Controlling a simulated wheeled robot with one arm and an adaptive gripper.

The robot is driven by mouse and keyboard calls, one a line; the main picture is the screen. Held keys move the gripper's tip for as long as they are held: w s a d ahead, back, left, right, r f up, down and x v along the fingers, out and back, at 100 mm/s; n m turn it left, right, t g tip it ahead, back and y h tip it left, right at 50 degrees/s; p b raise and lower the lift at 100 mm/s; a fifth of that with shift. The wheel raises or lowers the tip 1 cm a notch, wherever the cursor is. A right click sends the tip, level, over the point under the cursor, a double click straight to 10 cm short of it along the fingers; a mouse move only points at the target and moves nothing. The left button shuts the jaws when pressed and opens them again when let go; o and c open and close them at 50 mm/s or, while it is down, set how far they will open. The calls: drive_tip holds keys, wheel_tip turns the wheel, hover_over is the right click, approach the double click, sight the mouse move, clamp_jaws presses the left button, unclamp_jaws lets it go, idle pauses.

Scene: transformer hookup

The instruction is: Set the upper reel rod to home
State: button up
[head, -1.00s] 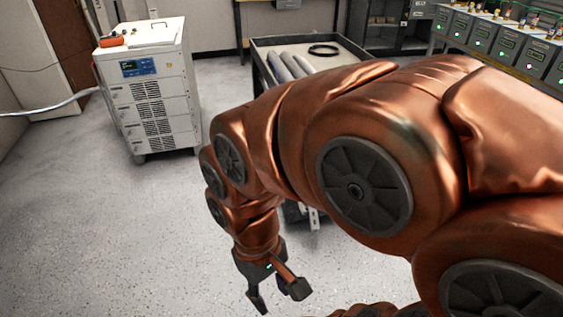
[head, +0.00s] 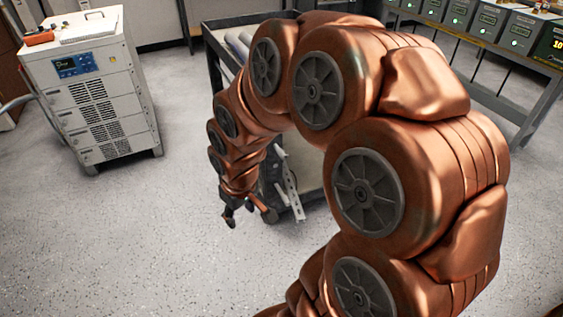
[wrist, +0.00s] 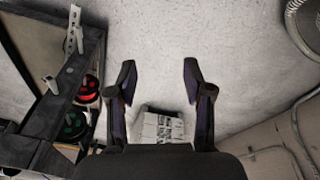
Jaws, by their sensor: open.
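My gripper (head: 249,214) hangs low beside the near end of a dark cart, its fingers apart and empty. In the wrist view its two fingers (wrist: 157,75) are spread wide over bare floor. At the left of that view, a pale slotted bracket (wrist: 74,32) and a short pale rod end (wrist: 51,85) show along the cart's dark frame. A red reel (wrist: 88,88) and a green reel (wrist: 72,126) sit beside the frame. I cannot tell which piece is the upper reel rod. The bracket also shows in the head view (head: 290,190), apart from the fingers.
The cart (head: 213,62) is partly hidden behind my arm. A white wheeled cabinet (head: 95,110) stands at the left, and a bench with several meters (head: 490,30) at the back right. The floor left of the gripper is clear. A round fan-like object (wrist: 305,25) shows at the wrist view's upper right.

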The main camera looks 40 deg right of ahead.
sight(284, 157)
drive_tip(key=w+d+f+t+b, duration=0.85)
drive_tip(key=w+d+f, duration=0.65)
drive_tip(key=w, duration=0.2)
drive_tip(key=s+d+m+t+h+b, duration=0.1)
drive_tip(key=d+t+b, duration=0.1)
drive_tip(key=d, duration=0.4)
drive_tip(key=s+d+f+m+t+h+b, duration=0.1)
drive_tip(key=d+m+t+h+b, duration=0.1)
drive_tip(key=d, duration=0.4)
drive_tip(key=s+d+f+m+t+h+b, duration=0.1)
drive_tip(key=d+t+h+b, duration=0.1)
drive_tip(key=d, duration=0.3)
drive_tip(key=shift+d+f+t+b, duration=0.25)
drive_tip(key=shift+d+b, duration=0.15)
drive_tip(key=shift+b, duration=0.2)
drive_tip(key=shift+b+x, duration=0.85)
drive_tip(key=shift+x, duration=3.05)
drive_tip(key=shift+r, duration=0.15)
clamp_jaws()
